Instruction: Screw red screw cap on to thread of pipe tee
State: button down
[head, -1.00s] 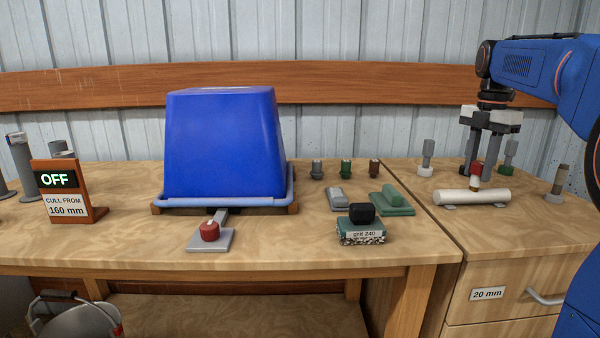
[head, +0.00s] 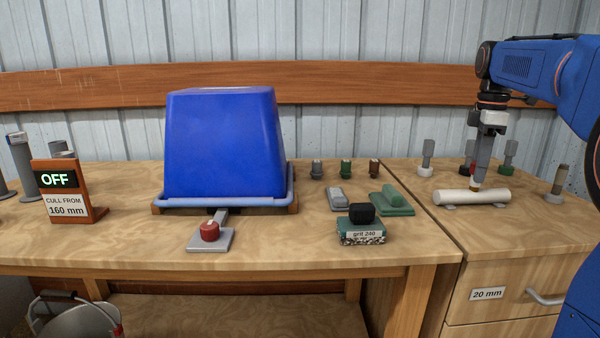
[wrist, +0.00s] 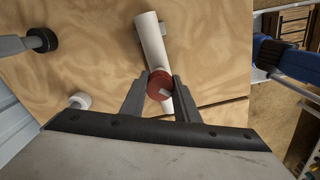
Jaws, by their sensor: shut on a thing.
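The red screw cap (wrist: 160,86) sits between the two fingertips of my gripper (wrist: 160,92) in the wrist view, and the fingers are shut on it. A pale mark shows on its top. The white pipe tee (head: 472,197) lies on the right-hand bench; it also shows in the wrist view (wrist: 152,40). In the head view my gripper (head: 476,180) stands upright over the tee's middle and hides the cap.
Several upright posts with collars stand around the tee, including a white-collared one (head: 425,160) behind left and a brown-topped one (head: 557,184) at right.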

jog(key=c, duration=1)
grip_release()
jog(key=shift+f, duration=0.1)
jog(key=shift+r, duration=1.75)
jog(key=n, duration=0.3)
jog(key=shift+n, duration=0.4)
jog(key=n, duration=0.4)
jog(key=shift+n, duration=0.4)
jog(key=n, duration=0.4)
jog(key=shift+n, duration=2.4)
